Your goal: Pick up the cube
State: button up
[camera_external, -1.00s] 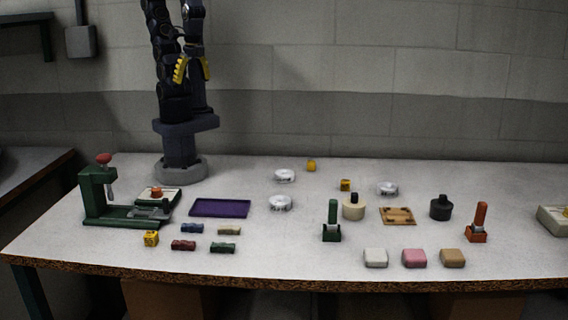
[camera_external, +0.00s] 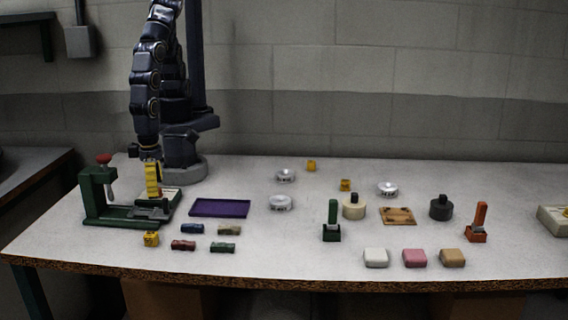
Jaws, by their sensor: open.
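Three small yellow cubes are on the table. One yellow cube (camera_external: 151,239) is at the front left, in front of the green press. A second cube (camera_external: 311,166) is at the back middle, and a third cube (camera_external: 346,185) is right of it. My gripper (camera_external: 153,193) points down over the green press (camera_external: 125,215), with yellow fingers. It is open, and I see nothing held in it. The fingers block the spot on the press pad where a small orange piece was seen. I cannot tell whether they touch anything.
A purple tray (camera_external: 219,208) lies right of the press. Several small coloured blocks lie in front of it. White round dishes (camera_external: 281,203), upright stamps (camera_external: 332,222), dark and cream weights, and soft-looking blocks (camera_external: 376,258) fill the right half. The table's front edge is clear.

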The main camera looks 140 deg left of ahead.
aim_at(151, 233)
jog(key=d+f+m, duration=0.1)
jog(key=f, duration=0.1)
jog(key=d+f+m, duration=0.2)
jog(key=shift+s+d+f, duration=0.1)
jog(key=shift+f, duration=0.1)
jog(key=shift+w+f, duration=0.15)
jog(key=shift+f, duration=1.8)
jog(key=shift+w+f, duration=0.15)
jog(key=shift+f, duration=1.75)
jog(key=c, duration=0.9)
